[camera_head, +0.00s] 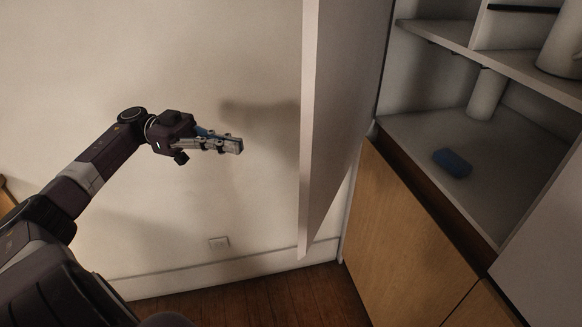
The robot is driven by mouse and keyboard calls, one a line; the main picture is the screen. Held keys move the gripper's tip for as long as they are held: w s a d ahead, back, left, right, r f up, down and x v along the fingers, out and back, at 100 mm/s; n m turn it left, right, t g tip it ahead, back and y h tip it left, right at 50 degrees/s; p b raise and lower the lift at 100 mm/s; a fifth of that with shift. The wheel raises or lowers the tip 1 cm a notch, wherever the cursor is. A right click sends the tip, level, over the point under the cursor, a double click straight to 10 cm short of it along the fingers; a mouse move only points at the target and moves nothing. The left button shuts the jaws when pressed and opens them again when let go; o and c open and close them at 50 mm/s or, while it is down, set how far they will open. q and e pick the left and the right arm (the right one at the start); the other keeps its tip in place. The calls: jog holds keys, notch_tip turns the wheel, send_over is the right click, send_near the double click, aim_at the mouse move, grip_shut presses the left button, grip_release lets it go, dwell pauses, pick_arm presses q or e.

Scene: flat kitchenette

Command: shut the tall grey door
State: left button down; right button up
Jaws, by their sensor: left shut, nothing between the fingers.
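The tall grey door (335,110) stands wide open in the head view, swung out from the left side of the cupboard, with its edge towards me. Its top runs out of the picture. My left gripper (238,146) is shut and empty. It is to the left of the door, in front of the pale wall, pointing right towards the door, with a gap between its fingertips and the door. My right gripper is not in view.
The open cupboard has a grey counter (520,165) with a small blue object (452,162) on it and a shelf (510,65) above. Wooden lower fronts (405,245) stand below. The brown floor (290,300) in front looks clear.

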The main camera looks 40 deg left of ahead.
pick_arm(q)
jog(key=w+d+g+p, duration=0.1)
jog(key=d+p, duration=0.4)
jog(key=d, duration=0.9)
jog(key=shift+r+m, duration=0.3)
jog(key=shift+r, duration=0.1)
jog(key=shift+w+d, duration=0.1)
